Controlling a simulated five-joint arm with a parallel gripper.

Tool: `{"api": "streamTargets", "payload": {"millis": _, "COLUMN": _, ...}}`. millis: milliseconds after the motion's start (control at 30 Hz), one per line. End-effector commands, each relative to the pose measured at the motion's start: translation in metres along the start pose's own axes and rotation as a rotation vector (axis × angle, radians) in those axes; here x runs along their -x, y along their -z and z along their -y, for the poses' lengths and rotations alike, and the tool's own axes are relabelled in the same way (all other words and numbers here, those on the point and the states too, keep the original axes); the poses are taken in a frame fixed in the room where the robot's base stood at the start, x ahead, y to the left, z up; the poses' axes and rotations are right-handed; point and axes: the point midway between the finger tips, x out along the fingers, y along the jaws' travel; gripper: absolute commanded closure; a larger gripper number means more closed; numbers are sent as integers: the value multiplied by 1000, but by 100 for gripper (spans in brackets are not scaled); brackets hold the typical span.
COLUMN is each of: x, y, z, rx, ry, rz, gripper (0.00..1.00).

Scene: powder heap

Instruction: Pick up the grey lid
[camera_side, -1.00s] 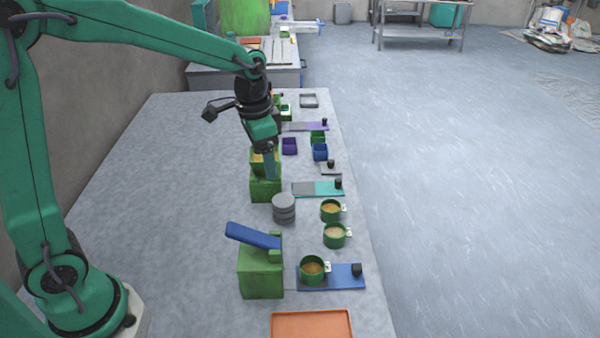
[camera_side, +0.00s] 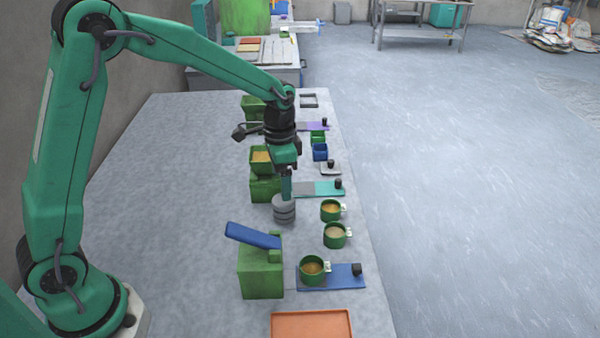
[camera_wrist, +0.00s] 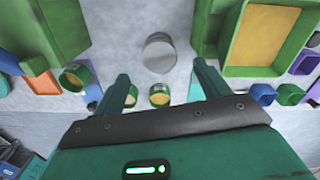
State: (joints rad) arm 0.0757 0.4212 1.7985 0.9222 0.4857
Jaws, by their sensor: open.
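A short grey stack of round discs (camera_side: 284,212) stands on the table; its top disc is the grey lid, partly hidden behind my fingers. In the wrist view a round grey top (camera_wrist: 159,52) lies ahead of the gap between my fingers. My gripper (camera_side: 287,194) points down, with its fingertips at or just above the top of the stack. It is open and empty; in the wrist view (camera_wrist: 162,72) its two green fingers are spread apart. Whether the fingertips touch the lid, I cannot tell.
Green cups of powder (camera_side: 331,210) (camera_side: 336,235) stand right of the stack, and another cup (camera_side: 313,269) sits on a blue plate (camera_side: 345,278). A green box with a blue flap (camera_side: 252,236) stands nearer. A green bin of yellow powder (camera_side: 262,157) is behind. The left table is clear.

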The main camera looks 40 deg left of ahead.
Motion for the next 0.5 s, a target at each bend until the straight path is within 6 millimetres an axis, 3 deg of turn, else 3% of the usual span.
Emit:
{"api": "streamTargets", "payload": {"millis": 267, "x": -5, "y": 0, "z": 0, "rx": 0, "ry": 0, "rz": 0, "gripper": 25}}
{"api": "streamTargets", "payload": {"millis": 500, "x": -27, "y": 1, "z": -1, "rx": 0, "ry": -2, "rz": 3, "gripper": 25}}
